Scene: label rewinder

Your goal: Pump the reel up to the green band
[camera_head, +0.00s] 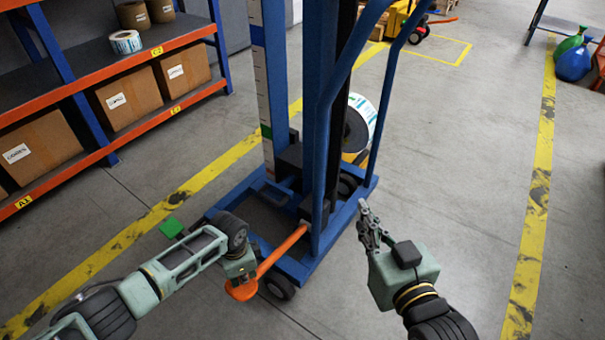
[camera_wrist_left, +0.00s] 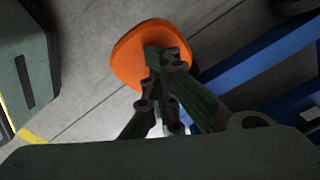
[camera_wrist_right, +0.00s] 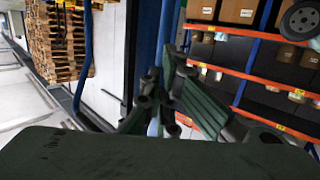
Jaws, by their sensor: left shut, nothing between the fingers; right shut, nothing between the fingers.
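The blue reel lift (camera_head: 330,130) stands in the middle of the head view. Its reel (camera_head: 360,122), white-edged with a dark core, sits behind the mast, partly hidden by blue tubes. A pale scale strip on the mast carries a green band (camera_head: 266,131). An orange pedal (camera_head: 242,291) on an orange lever sticks out at the lift's front left. My left gripper (camera_head: 250,281) is shut and empty, with its fingertips over the pedal (camera_wrist_left: 135,62); contact cannot be told. My right gripper (camera_head: 364,206) is shut and empty, right of the lift's base.
An orange-and-blue shelf (camera_head: 180,42) with cartons stands at the left. A small green square (camera_head: 171,227) lies on the floor by the lift. Yellow floor lines run on both sides. Open floor lies to the right. Pallets (camera_wrist_right: 58,45) show in the right wrist view.

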